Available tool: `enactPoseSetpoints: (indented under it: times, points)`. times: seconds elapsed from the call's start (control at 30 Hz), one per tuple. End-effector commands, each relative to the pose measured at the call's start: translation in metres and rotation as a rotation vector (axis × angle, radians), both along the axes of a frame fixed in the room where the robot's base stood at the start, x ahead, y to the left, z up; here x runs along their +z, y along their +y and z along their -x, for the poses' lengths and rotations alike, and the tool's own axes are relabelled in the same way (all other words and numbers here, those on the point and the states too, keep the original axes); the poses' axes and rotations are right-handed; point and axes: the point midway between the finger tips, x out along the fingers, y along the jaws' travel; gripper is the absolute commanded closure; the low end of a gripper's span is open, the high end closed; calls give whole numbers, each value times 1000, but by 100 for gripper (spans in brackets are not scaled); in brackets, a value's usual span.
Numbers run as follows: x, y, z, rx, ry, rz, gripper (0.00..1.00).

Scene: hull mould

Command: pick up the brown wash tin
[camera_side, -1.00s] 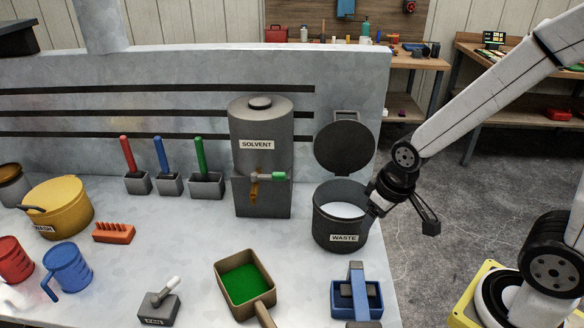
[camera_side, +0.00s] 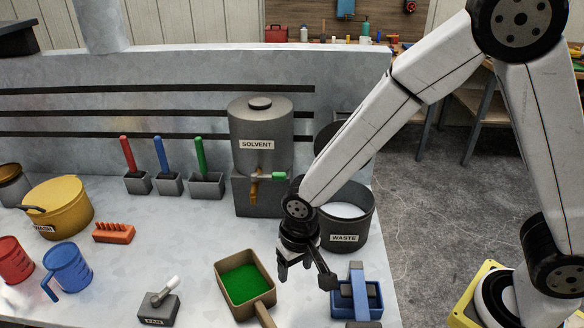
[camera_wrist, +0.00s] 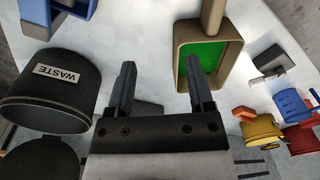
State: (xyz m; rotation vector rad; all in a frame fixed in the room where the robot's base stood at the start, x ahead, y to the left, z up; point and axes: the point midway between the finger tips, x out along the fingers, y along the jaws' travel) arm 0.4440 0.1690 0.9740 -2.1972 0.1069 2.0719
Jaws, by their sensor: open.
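A round dark tin with a brownish band (camera_side: 12,185) stands at the far left edge in the side view, partly cut off. Beside it is a yellow tin (camera_side: 68,212) labelled WASH, also in the wrist view (camera_wrist: 262,130). A brown rectangular pan (camera_side: 224,284) with a green inside and a handle lies front centre, also in the wrist view (camera_wrist: 236,55). I cannot tell for sure which is the brown wash tin. My gripper (camera_side: 305,275) is open and empty above the bench, right of the pan. Its fingers also show in the wrist view (camera_wrist: 160,72).
The WASTE bin (camera_side: 344,222) stands just behind my gripper, its lid up. A blue box (camera_side: 372,302) is close at right. The SOLVENT tank (camera_side: 258,140) is at the back.

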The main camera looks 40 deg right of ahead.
Motion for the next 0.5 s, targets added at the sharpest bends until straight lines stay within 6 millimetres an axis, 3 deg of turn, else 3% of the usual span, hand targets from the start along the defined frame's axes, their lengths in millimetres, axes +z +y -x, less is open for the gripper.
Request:
enactPoseSetpoints:
  times: [0.03,0.2,0.33,0.5]
  points:
    - [-9,18,2,-1,15,5,32]
    - [-29,59,9,-35,47,19,32]
    - [-38,75,14,-52,59,27,32]
    - [-40,81,16,-60,62,30,32]
